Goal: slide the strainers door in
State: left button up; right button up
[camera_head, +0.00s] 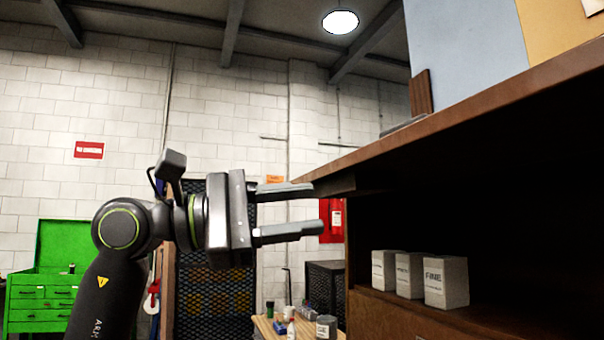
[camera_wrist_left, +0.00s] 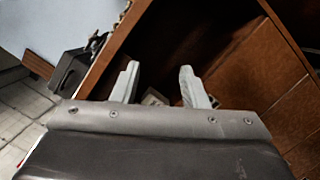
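The strainers cabinet is the brown wooden unit (camera_head: 385,308) at the right of the head view, open at the front with a dark inside. A long brown panel (camera_head: 450,105) juts out level above the opening; I cannot tell whether it is the raised door or the cabinet top. My left gripper (camera_head: 320,209) is open and empty, fingers pointing right, at the panel's near left corner. Its upper fingertip overlaps the dark edge under that corner; contact is unclear. In the left wrist view the open fingers (camera_wrist_left: 160,82) stand before the brown woodwork (camera_wrist_left: 265,70). My right gripper is out of view.
Three pale boxes (camera_head: 446,282), one marked FINE, stand on the shelf inside. A low table (camera_head: 268,328) with bottles and cans is below my gripper. A green tool chest (camera_head: 40,305) stands at left against the white block wall (camera_head: 60,200).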

aim_at(387, 143)
pick_arm(q)
jog(key=s+r+m+t+y, duration=0.1)
jog(key=s+r+m+t, duration=0.2)
jog(key=s+r+m, duration=0.5)
jog(key=shift+w+d+f+n+p, duration=0.2)
jog(key=shift+d+n, duration=0.35)
jog(key=shift+d, duration=1.15)
jog(key=shift+w+d+f+n+p, duration=0.1)
jog(key=shift+w+d+f+n, duration=0.35)
jog(key=shift+d, duration=1.2)
jog(key=shift+w+d+f+n+p, duration=0.15)
jog(key=shift+d+n, duration=0.55)
jog(key=shift+d, duration=1)
jog(key=shift+r, duration=0.1)
jog(key=shift+y, duration=0.3)
grip_shut()
